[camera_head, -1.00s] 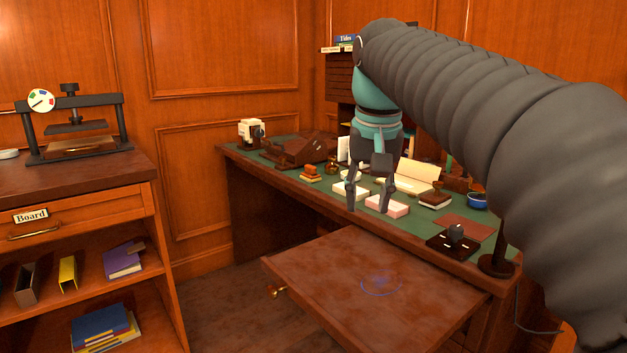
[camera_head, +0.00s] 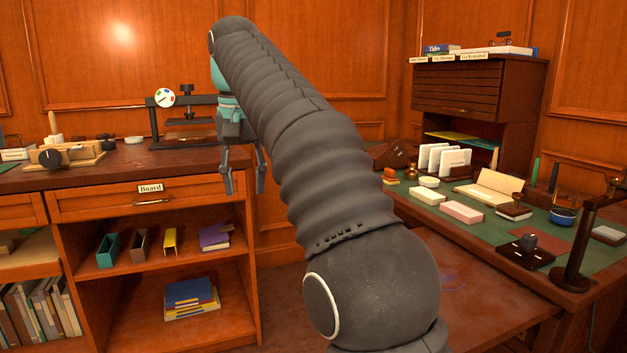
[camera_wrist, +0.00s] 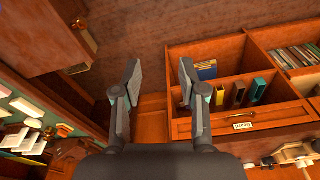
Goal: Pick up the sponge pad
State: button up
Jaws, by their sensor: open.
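No object is clearly identifiable as the sponge pad. Candidates on the green desk top (camera_head: 500,236) are a pinkish-white block (camera_head: 462,212), a cream block (camera_head: 428,195) and a blue round dish (camera_head: 563,216). My gripper (camera_head: 243,183) is open and empty, fingers pointing down, in front of the left cabinet and well left of these candidates. In the wrist view my gripper (camera_wrist: 157,80) has its fingers apart with nothing between them. My arm hides part of the desk's near left side.
The left cabinet (camera_head: 150,184) has shelves with books and coloured holders, and a press (camera_head: 187,122) on top. A pull-out board (camera_head: 470,275) juts from the desk. A lamp-like stand (camera_head: 578,250) and a dark stamp tray (camera_head: 525,252) stand at the desk's near right.

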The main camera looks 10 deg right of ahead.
aim_at(389, 178)
jog(key=u, duration=0.55)
jog(key=i, duration=2.5)
jog(key=z, duration=3.1)
